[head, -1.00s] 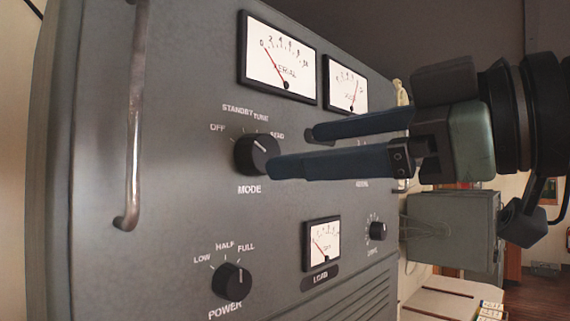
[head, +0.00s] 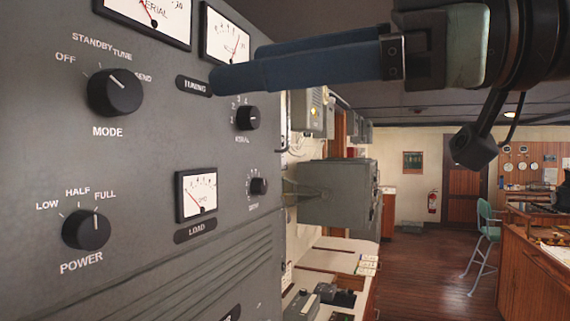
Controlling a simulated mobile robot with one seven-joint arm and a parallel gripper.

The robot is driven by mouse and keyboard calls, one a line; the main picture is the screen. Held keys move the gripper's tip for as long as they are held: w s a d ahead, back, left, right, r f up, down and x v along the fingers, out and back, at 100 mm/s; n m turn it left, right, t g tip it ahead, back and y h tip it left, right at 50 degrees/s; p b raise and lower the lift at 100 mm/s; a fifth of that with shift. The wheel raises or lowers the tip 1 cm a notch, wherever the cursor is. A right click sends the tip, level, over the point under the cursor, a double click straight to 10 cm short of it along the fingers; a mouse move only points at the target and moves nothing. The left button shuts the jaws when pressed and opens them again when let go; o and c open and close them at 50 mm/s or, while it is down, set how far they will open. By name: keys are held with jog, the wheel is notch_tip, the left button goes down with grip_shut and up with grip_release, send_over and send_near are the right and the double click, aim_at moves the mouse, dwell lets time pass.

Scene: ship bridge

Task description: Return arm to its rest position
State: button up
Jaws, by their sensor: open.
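My gripper (head: 232,66) reaches in from the upper right of the head view, its two blue fingers pointing left. The fingers are apart with nothing between them. They hang in front of the right part of the grey radio panel (head: 130,180), near the TUNING label. The black MODE knob (head: 115,93) is left of the fingertips, clear of them. Its pointer is near TUNE. The POWER knob (head: 86,229) is lower left, with its pointer near FULL.
A grey wall box (head: 338,193) stands beyond the panel, above a white desk (head: 335,258). A wooden console (head: 540,262) and a green chair (head: 487,225) are at the right. The wooden floor (head: 430,265) between is clear.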

jog(key=shift+w, duration=0.1)
jog(key=w+a+f+m+t+h, duration=0.2)
jog(key=w+f+m+t+h, duration=0.35)
jog(key=w+m+t, duration=0.65)
jog(key=s+d+m+t+h, duration=0.3)
jog(key=s+m+t+h, duration=0.5)
jog(key=s, duration=0.6)
jog(key=t+h, duration=0.2)
jog(key=h, duration=0.1)
jog(key=shift+d+f+t, duration=0.3)
jog(key=shift+d+f, duration=0.05)
